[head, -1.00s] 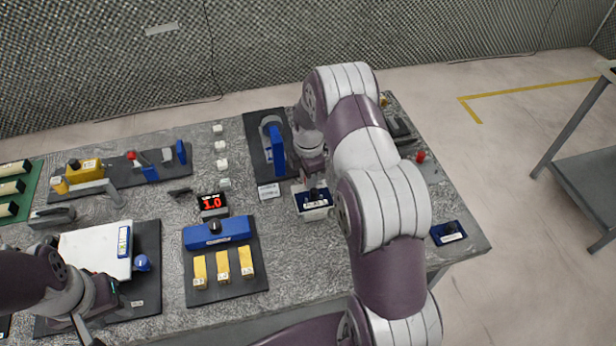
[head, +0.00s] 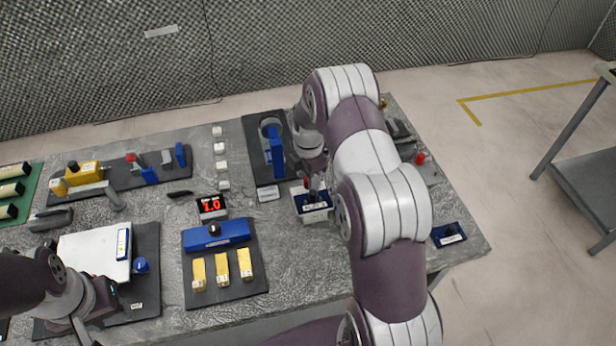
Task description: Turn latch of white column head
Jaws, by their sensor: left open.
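A white block-shaped head (head: 313,217) with a dark blue top plate and white label stands right of the table's middle. A small dark knob, apparently its latch, sits on the plate. My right gripper (head: 314,186) points down at the knob from above. Its fingers are small and partly hidden by my arm, so I cannot tell whether they grip or only touch the knob. The knob's angle is too small to read. My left gripper (head: 83,332) is open at the lower left, near the white panel (head: 95,255), partly cut off by the frame edge.
A black base with a blue upright handle (head: 277,150) stands just left of my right gripper. A display reading 1.0 (head: 211,205) and a blue block (head: 216,234) are further left. A blue labelled plate (head: 448,234) lies right of my arm.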

